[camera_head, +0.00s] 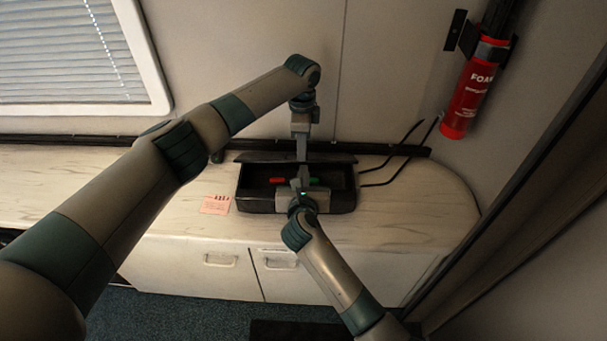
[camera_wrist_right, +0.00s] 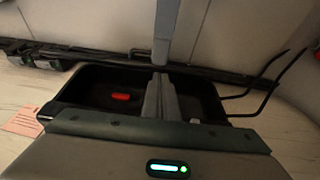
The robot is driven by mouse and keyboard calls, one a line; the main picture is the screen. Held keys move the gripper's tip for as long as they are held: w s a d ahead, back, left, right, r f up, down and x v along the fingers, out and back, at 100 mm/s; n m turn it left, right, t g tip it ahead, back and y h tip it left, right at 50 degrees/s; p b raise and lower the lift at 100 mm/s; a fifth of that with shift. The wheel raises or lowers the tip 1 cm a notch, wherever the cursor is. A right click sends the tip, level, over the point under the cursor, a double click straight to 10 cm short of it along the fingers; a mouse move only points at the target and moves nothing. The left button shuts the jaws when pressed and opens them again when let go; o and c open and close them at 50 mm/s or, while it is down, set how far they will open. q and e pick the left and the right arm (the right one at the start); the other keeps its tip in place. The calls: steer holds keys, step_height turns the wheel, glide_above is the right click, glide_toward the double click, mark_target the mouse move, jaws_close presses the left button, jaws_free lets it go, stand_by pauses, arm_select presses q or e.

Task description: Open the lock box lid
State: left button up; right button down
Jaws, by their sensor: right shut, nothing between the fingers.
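The dark lock box (camera_head: 345,202) stands on the counter with its inside showing; a red item (camera_head: 277,181) and a green item (camera_head: 313,181) lie in it. Its lid (camera_head: 335,158) is a thin dark panel along the back edge, swung up. The box also shows in the right wrist view (camera_wrist_right: 75,98), with the red item (camera_wrist_right: 121,97). My left gripper (camera_head: 301,156) points down at the lid; whether it touches is unclear, and its finger gap is hidden. My right gripper (camera_head: 299,181) is shut and empty, over the front of the box; its fingers also show in the right wrist view (camera_wrist_right: 159,90).
A pink note (camera_head: 215,205) lies left of the box. Two dark prongs (camera_head: 395,160) stick out at its right. A red fire extinguisher (camera_head: 468,98) hangs on the right wall. The counter (camera_head: 430,210) is clear to the right.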

steer(key=shift+r, duration=0.2)
arm_select(q)
step_height(320, 180, up, 12)
stand_by(0.4)
steer(key=shift+f, duration=0.1)
